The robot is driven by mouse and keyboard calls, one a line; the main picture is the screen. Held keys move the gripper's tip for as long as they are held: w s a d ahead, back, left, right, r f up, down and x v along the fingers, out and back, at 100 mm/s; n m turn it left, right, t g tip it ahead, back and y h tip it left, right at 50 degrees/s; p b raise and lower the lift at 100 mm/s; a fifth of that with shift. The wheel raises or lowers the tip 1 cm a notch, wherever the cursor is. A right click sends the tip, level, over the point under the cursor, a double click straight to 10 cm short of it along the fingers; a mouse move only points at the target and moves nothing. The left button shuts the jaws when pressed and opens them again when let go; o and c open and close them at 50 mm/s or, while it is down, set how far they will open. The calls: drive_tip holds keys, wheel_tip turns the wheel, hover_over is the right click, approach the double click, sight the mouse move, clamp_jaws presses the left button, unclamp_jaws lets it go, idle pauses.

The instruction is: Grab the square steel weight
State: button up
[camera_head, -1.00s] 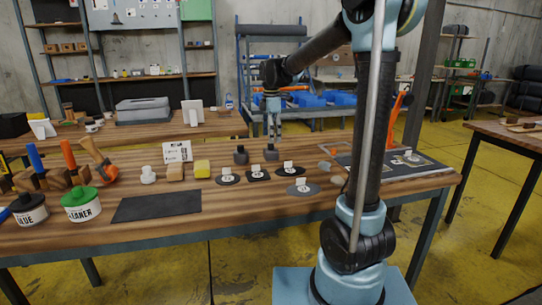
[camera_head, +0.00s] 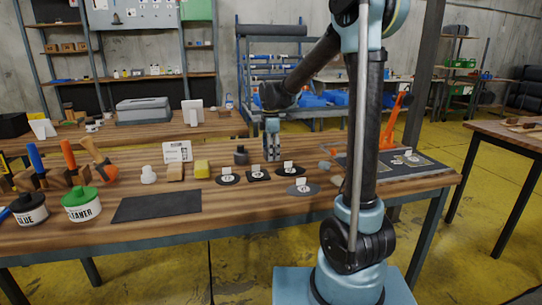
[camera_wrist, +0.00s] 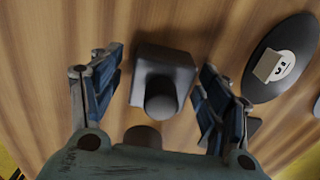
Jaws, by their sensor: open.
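The square steel weight (camera_wrist: 166,75) is a dark grey block with rounded corners and a round knob, standing on the wooden bench. In the wrist view it lies between the two fingers of my open gripper (camera_wrist: 162,80), with a gap showing on both sides. In the head view my gripper (camera_head: 272,152) points straight down at the bench and hides the weight. A second dark weight (camera_head: 241,155) with a knob stands just to the left. A dark rounded piece (camera_wrist: 142,137) shows partly behind my gripper's body in the wrist view.
Several dark discs with white tags, such as one (camera_head: 228,178), lie in front of my gripper; one disc (camera_wrist: 284,58) is right of it in the wrist view.

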clamp_jaws()
